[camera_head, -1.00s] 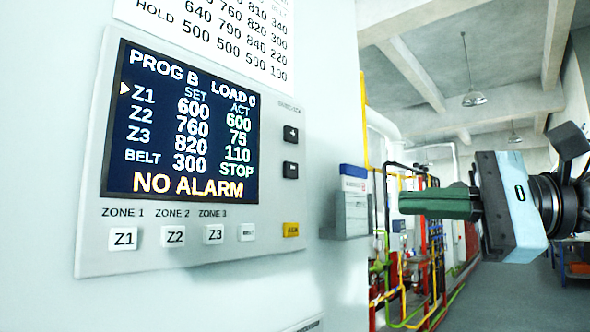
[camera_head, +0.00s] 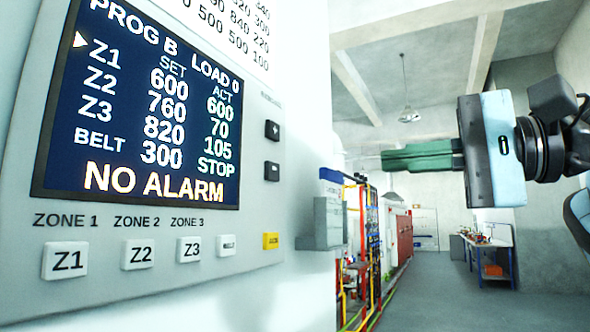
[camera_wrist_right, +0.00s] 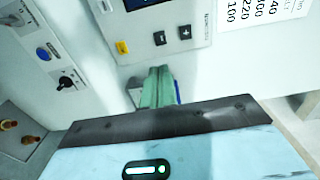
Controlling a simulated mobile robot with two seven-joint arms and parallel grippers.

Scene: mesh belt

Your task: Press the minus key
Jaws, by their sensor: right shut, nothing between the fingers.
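The minus key (camera_head: 272,171) is a small black square on the right side of the grey control panel (camera_head: 262,215), below the black plus key (camera_head: 272,130). In the right wrist view, the minus key (camera_wrist_right: 159,38) lies between the plus key (camera_wrist_right: 184,32) and a yellow key (camera_wrist_right: 122,47). My right gripper (camera_head: 384,160) has green fingers, shut and empty. It points left toward the panel, to the right of the minus key and apart from it. The screen (camera_head: 150,110) has its arrow at Z1, set 600, and reads NO ALARM. My left gripper is not in view.
White keys Z1 (camera_head: 66,260), Z2 (camera_head: 138,254) and Z3 (camera_head: 189,249) line the panel's bottom. A grey holder (camera_head: 325,225) juts from the wall below the gripper's level. Pipes (camera_head: 375,240) and a workbench (camera_head: 485,250) stand farther back.

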